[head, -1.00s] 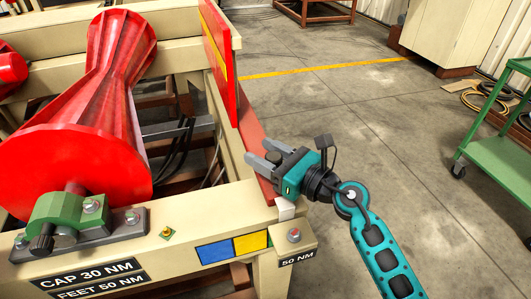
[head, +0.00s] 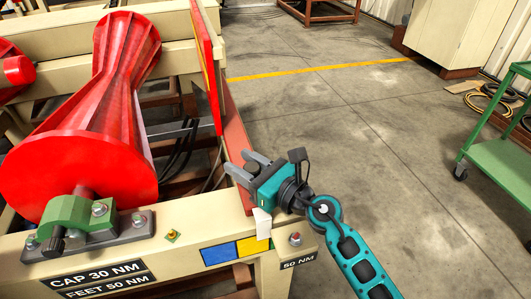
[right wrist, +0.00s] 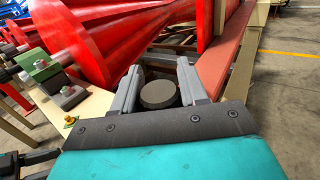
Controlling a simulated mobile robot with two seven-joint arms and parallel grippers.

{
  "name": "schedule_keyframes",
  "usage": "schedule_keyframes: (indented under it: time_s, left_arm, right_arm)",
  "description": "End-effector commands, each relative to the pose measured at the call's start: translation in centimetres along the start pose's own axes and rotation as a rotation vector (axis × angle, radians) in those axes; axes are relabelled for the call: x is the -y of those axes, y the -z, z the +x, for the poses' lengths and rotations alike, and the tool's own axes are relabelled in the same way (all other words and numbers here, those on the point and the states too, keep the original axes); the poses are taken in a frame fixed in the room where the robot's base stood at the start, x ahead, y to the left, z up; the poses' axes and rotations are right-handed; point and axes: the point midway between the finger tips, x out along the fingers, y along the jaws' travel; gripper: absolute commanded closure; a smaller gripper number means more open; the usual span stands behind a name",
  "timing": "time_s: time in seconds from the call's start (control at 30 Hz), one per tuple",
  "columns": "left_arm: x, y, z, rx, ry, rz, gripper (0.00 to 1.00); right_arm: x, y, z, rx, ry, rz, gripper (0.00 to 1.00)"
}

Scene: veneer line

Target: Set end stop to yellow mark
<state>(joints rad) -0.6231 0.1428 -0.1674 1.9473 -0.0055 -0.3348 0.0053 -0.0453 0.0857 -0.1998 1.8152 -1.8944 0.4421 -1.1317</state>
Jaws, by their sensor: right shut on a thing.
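The end stop is a tall red plate (head: 203,60) with a red bar (head: 236,135) running toward me along the frame's right end. A white pointer (head: 262,223) hangs at its near end, above the right part of the yellow mark (head: 252,245). The blue mark (head: 217,255) lies left of the yellow one. My right gripper (head: 252,168) is at the near end of the red bar. In the right wrist view its fingers (right wrist: 158,88) are around a dark round knob (right wrist: 158,95).
A red ribbed roller (head: 85,150) in a green bearing block (head: 68,217) stands left of the stop. A bolt (head: 295,239) sits on the beam's right corner. A green cart (head: 500,150) stands far right. The floor between is clear.

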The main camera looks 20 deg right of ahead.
Motion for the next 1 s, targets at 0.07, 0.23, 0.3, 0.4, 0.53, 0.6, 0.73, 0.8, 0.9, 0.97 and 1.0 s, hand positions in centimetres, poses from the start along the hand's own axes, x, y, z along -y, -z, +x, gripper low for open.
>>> schedule_keyframes:
  time_s: [0.07,0.23,0.3,0.4,0.53,0.6,0.73,0.8,0.9,0.97,1.0]
  left_arm:
    - [0.2,0.6,-0.5,0.000,0.005,0.000,0.46]
    - [0.4,0.5,-0.6,0.004,0.009,0.000,0.46]
    - [0.4,0.4,-0.5,0.006,0.009,0.000,0.46]
    - [0.4,0.2,-0.5,0.010,0.008,0.000,0.46]
    - [0.4,0.1,-0.5,0.013,0.008,0.000,0.46]
    - [0.3,0.1,-0.5,0.014,0.007,0.000,0.46]
    - [0.2,0.1,-0.5,0.014,0.005,0.000,0.46]
    - [0.2,0.1,-0.5,0.014,0.004,0.000,0.46]
    - [0.2,0.1,-0.5,0.014,0.004,0.000,0.46]
    - [0.2,0.1,-0.5,0.014,0.004,0.000,0.46]
    - [0.2,0.1,-0.5,0.014,0.003,0.000,0.46]
  right_arm:
    - [-1.3,-0.3,0.8,-0.002,-0.004,0.003,1.00]
    - [-2.0,0.0,1.3,-0.001,-0.002,-0.002,1.00]
    - [-2.0,0.0,1.3,-0.001,-0.001,-0.003,1.00]
    - [-2.0,0.0,1.3,-0.001,-0.001,-0.003,1.00]
    - [-1.9,0.0,1.3,-0.001,0.000,-0.003,0.51]
    - [-1.9,0.0,1.2,-0.001,0.000,-0.003,0.44]
    - [-1.9,0.0,1.2,-0.001,0.000,-0.002,0.37]
    - [-1.9,0.0,1.2,-0.001,0.000,-0.002,0.37]
    - [-1.9,0.0,1.2,-0.001,0.000,-0.002,0.37]
    - [-1.9,0.1,1.0,-0.001,0.001,-0.002,0.37]
    - [-1.9,0.1,0.7,-0.002,0.001,-0.002,0.37]
